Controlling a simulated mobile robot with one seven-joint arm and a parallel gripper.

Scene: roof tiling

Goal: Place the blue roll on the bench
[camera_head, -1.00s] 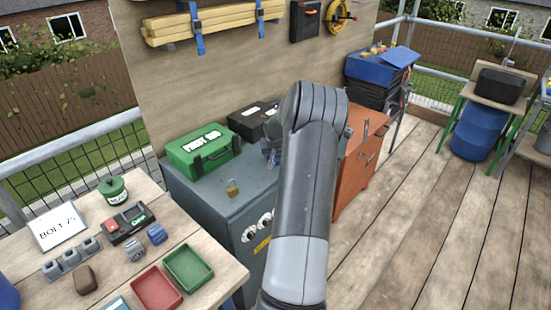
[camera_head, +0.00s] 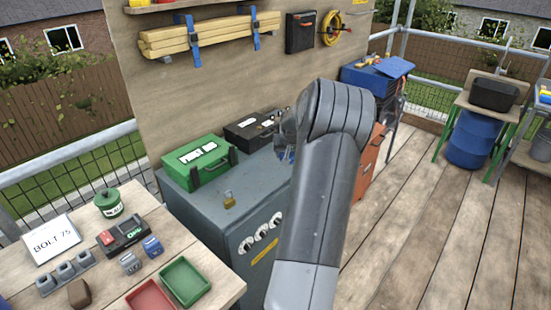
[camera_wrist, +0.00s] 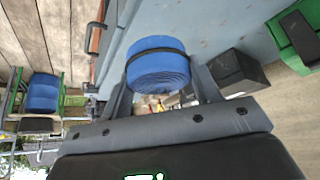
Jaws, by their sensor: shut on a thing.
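The blue roll (camera_wrist: 158,68) is a coil with a dark band around it, held between the two fingers of my gripper (camera_wrist: 160,82) in the wrist view. In the head view my arm hides most of the gripper; only a small part of it (camera_head: 288,130) shows left of the arm, above the grey cabinet, and the roll cannot be made out clearly. A wooden work table (camera_head: 222,291) stands at the lower left. A smaller green-legged wooden bench (camera_head: 507,111) stands at the far right with a black case (camera_head: 494,92) on it.
The grey cabinet (camera_head: 240,215) carries a green first aid box (camera_head: 200,162), a black box (camera_head: 250,130) and a padlock (camera_head: 229,200). The table holds a sign (camera_head: 52,240), red and green trays and small parts. A blue barrel (camera_head: 470,138) stands under the bench. The plank floor (camera_head: 440,220) is clear.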

